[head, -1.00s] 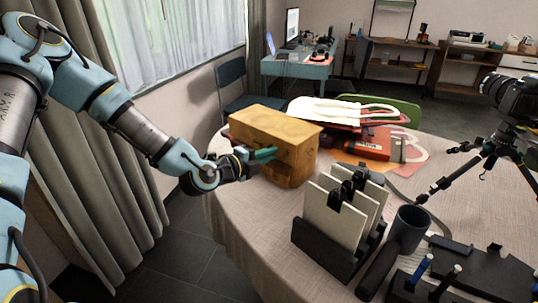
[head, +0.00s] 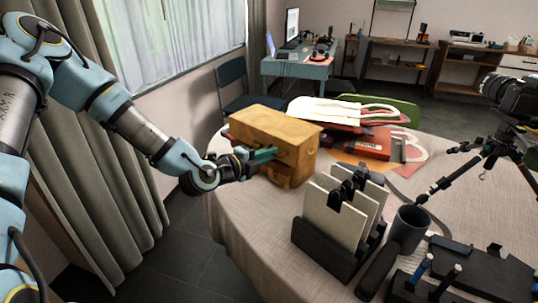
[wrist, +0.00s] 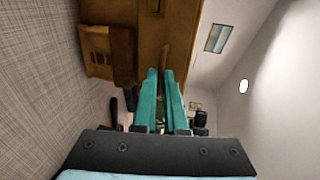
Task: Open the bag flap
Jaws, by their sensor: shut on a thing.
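The tan-brown bag (head: 285,128) stands on the near left side of the round table, its flap down over the front and its lower front showing below. My gripper (head: 264,155) is at the bag's front left, its teal fingers against the flap. In the wrist view the fingers (wrist: 165,78) are nearly together, closed on the thin edge of the flap (wrist: 166,52). The bag's lower body (wrist: 97,52) shows to the left of the fingers, apart from the flap.
A card holder (head: 330,245) with upright cards stands in front of the bag, beside a dark cup (head: 408,230). Red and white tote bags (head: 345,110) lie behind it. A tripod with a camera (head: 505,100) is at right. Bare tablecloth lies left of the card holder.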

